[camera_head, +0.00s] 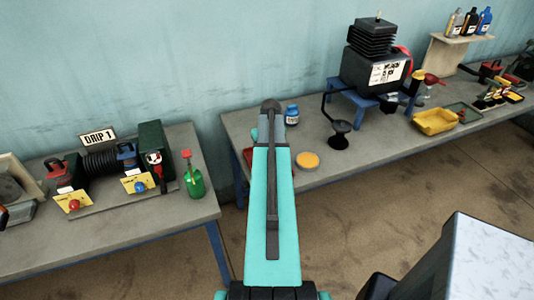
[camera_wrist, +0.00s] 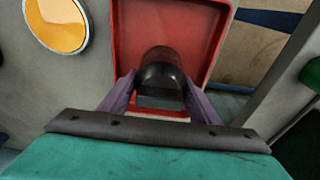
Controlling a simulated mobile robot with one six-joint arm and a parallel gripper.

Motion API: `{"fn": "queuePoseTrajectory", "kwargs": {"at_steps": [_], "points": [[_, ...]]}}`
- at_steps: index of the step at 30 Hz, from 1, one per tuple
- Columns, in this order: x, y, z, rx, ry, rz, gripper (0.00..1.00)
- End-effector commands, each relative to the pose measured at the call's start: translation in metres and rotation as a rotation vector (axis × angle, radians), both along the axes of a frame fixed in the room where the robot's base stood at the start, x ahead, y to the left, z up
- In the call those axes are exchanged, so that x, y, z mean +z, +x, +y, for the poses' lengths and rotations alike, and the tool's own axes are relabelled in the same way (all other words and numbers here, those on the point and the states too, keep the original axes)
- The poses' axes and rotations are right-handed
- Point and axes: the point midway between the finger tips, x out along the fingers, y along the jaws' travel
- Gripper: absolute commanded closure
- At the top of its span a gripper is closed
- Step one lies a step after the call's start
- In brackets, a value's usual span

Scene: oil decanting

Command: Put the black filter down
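In the wrist view the black filter (camera_wrist: 161,72), a dark rounded cylinder, is between the two purple fingers of my gripper (camera_wrist: 160,84). The fingertips press close on both its sides, with no clear gap. The filter is over the red tray (camera_wrist: 125,25); whether its base touches the tray floor cannot be told. In the head view my turquoise arm hides the gripper and the filter. Only a bit of the red tray (camera_head: 247,157) shows beside the arm, at the left end of the right-hand bench.
A round dish of amber liquid (camera_head: 307,160) sits right of the tray, with a blue jar (camera_head: 292,115) behind. A black machine (camera_head: 372,70) on a blue stand and a yellow tray (camera_head: 434,121) are farther right. The left bench (camera_head: 110,232) holds pumps and a green bottle (camera_head: 193,181).

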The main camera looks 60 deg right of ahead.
Motion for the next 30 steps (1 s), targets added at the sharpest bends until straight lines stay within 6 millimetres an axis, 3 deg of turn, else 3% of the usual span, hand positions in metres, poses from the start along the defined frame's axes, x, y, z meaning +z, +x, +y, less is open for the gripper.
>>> {"fn": "queuePoseTrajectory", "kwargs": {"at_steps": [1, 3, 17, 30], "points": [[0.000, 0.000, 0.000, 0.000, 0.000, 0.000, 0.36], [0.000, 0.000, 0.000, 0.000, 0.000, 0.000, 0.26], [0.004, -0.001, 0.000, -0.001, 0.000, 0.000, 0.26], [0.038, -0.005, 0.003, -0.001, -0.001, 0.000, 0.26]]}}
